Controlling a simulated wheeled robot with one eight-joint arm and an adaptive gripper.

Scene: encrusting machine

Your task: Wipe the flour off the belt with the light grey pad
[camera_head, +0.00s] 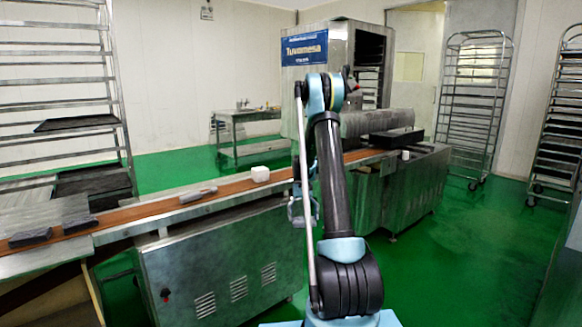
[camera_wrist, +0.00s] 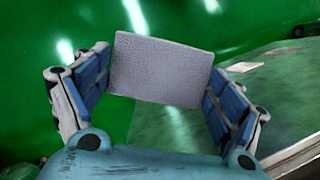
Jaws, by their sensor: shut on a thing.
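My gripper (camera_wrist: 158,85) is shut on the light grey pad (camera_wrist: 160,68), which spans between the blue-lined fingers in the wrist view. In the head view my gripper (camera_head: 302,206) hangs low beside the near side of the machine, partly hidden by my arm; I cannot make out the pad there. The brown belt (camera_head: 228,188) runs along the machine top, from lower left to the middle. I cannot make out flour on the belt. In the wrist view the pad appears over green floor and a grey surface, seemingly touching neither.
On the belt lie a white block (camera_head: 260,174), a grey item (camera_head: 198,194) and two dark grey blocks (camera_head: 30,237) (camera_head: 80,223). A white cup-like thing (camera_head: 405,155) and a dark tray (camera_head: 396,137) stand farther right. Racks (camera_head: 475,95) stand behind. Green floor (camera_head: 440,250) is clear at right.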

